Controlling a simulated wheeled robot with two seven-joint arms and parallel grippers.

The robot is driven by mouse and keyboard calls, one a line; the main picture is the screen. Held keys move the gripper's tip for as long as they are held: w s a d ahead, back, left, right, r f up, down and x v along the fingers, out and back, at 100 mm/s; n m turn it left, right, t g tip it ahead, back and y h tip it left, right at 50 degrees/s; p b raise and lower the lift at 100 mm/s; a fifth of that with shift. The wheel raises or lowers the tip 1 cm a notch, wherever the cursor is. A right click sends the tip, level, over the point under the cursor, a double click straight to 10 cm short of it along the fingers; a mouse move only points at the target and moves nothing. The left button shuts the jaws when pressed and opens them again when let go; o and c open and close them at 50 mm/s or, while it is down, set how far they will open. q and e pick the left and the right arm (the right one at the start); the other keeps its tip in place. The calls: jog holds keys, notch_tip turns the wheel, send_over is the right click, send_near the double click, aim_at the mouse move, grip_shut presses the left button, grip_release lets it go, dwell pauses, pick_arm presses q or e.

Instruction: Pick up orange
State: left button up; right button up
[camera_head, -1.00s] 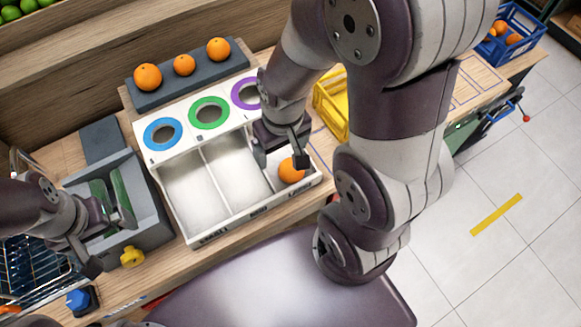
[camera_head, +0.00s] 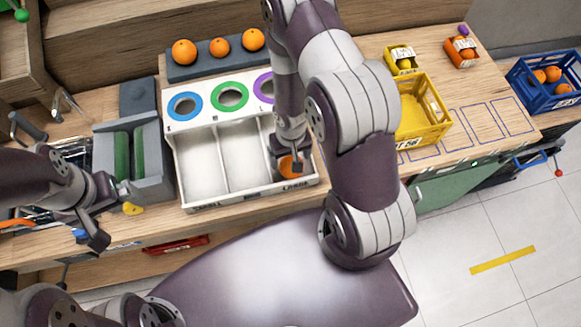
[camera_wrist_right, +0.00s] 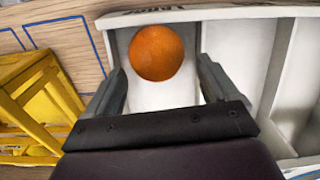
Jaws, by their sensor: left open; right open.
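An orange (camera_head: 289,167) lies in the right compartment of the white sorting box (camera_head: 213,203), near its front wall. My right gripper (camera_head: 287,160) is over that compartment, pointing down, and partly covers the orange. In the right wrist view the orange (camera_wrist_right: 156,53) sits ahead of and between the open fingers of the right gripper (camera_wrist_right: 160,85), with no contact visible. My left gripper (camera_head: 112,218) is at the left, in front of the grey machine, and is empty. Three more oranges (camera_head: 184,52) rest on a dark grey rack (camera_head: 205,70) behind the box.
The box has blue, green and purple rings (camera_head: 232,97) over its compartments. A yellow crate (camera_head: 425,113) stands on the table to the right. A blue crate (camera_head: 547,98) with oranges is at the far right. A grey machine (camera_head: 147,162) stands left of the box.

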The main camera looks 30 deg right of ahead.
aim_at(290, 165)
jog(key=f, duration=0.5)
jog(key=shift+s, duration=0.35)
jog(key=shift+w, duration=0.15)
jog(key=shift+d, duration=0.15)
jog(key=c, duration=0.7)
jog(key=shift+s, duration=0.2)
jog(key=shift+c, duration=1.3)
jog(key=shift+w, duration=0.1)
